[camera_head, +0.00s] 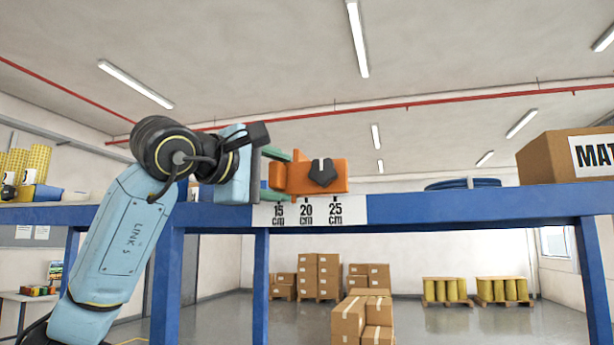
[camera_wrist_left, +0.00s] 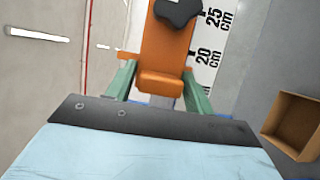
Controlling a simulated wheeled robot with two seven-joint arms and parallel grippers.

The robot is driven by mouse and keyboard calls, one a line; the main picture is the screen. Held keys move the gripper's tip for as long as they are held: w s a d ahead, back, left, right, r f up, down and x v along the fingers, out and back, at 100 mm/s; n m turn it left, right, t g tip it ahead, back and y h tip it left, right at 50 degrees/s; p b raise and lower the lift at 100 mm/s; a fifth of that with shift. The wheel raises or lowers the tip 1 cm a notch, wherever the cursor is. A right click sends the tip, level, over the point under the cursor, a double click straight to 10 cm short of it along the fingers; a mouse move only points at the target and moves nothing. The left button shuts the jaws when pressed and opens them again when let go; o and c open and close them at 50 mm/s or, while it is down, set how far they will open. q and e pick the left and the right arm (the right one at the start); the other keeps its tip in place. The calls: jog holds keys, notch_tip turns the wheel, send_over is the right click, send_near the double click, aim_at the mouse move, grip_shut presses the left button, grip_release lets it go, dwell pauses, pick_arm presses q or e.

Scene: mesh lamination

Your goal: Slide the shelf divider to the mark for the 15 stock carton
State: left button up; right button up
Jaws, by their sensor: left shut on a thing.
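The orange shelf divider (camera_head: 298,177) with a black knob sits on the blue shelf beam, above the white scale strip (camera_head: 318,211). The strip reads 15, 20 and 25 cm from left to right. The divider's left end is above the 15 label, its knob is between 20 and 25, and its right end is just past 25. My left gripper (camera_head: 276,169) comes from the left and is shut on the divider's left end. In the left wrist view its green fingers (camera_wrist_left: 158,82) lie on both sides of the orange block (camera_wrist_left: 166,52). My right gripper is not in view.
The blue shelf beam (camera_head: 440,207) runs across the view. A carton marked MAT (camera_head: 550,158) stands at the right end, with a dark blue coil (camera_head: 462,184) left of it. Yellow items (camera_head: 27,165) are at far left. The beam is clear just right of the divider.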

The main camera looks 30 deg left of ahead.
pick_arm(q)
jog(key=a, duration=0.1)
jog(key=s+a, duration=0.1)
jog(key=a, duration=0.1)
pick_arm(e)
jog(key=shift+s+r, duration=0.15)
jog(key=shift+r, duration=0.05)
pick_arm(q)
jog(key=o, duration=1)
jog(key=shift+o, duration=0.7)
jog(key=shift+a, duration=0.25)
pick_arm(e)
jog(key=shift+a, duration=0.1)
pick_arm(q)
jog(key=shift+d, duration=0.1)
jog(key=s+a+b, duration=0.1)
jog(key=s, duration=1.2)
jog(key=shift+s+a+b, duration=0.15)
jog(key=shift+s+b, duration=0.15)
jog(key=shift+b, duration=0.1)
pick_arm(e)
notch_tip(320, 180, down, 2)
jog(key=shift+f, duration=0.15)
